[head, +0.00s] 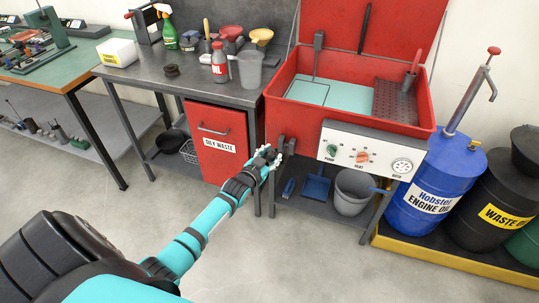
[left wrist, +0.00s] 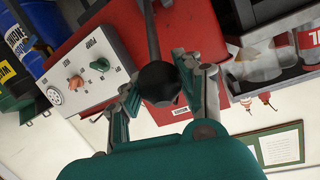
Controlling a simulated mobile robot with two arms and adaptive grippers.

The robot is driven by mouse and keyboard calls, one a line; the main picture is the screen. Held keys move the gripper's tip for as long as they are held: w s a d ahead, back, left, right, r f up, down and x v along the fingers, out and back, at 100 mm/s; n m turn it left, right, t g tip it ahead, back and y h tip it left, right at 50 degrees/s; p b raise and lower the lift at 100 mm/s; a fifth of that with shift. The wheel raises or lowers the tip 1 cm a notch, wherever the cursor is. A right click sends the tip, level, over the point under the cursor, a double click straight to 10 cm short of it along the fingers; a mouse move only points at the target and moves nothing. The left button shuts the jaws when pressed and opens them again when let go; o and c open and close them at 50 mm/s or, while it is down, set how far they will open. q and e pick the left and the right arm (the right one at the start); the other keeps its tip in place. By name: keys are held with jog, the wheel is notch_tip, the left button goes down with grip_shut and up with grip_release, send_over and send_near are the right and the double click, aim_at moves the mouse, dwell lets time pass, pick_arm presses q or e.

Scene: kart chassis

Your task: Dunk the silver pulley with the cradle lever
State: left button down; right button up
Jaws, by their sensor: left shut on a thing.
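The red parts washer (head: 278,100) stands at the bench's right with its lid up and pale blue-green liquid inside. My left gripper (head: 270,157) is at the washer's front left corner. In the left wrist view its fingers (left wrist: 158,90) are shut on the black ball knob of the cradle lever (left wrist: 159,82). The lever's dark rod runs up from the knob towards the washer. In the head view the gripper hides most of the knob. I cannot make out the silver pulley in either view. My right gripper is not in view.
The washer's control panel (head: 345,150) is right of my gripper. The red oily waste bin (head: 215,138) is left of it. A grey bucket (head: 352,193) and blue dustpan (head: 316,187) sit on the shelf below. A blue oil drum (head: 425,178) stands right. The front floor is clear.

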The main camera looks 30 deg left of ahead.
pick_arm(q)
jog(key=shift+w+r, duration=0.1)
jog(key=shift+r, duration=0.1)
jog(key=c, duration=0.8)
grip_release()
jog(key=shift+c, duration=0.2)
jog(key=shift+f, duration=0.1)
jog(key=shift+s, duration=0.45)
jog(key=v, duration=1.1)
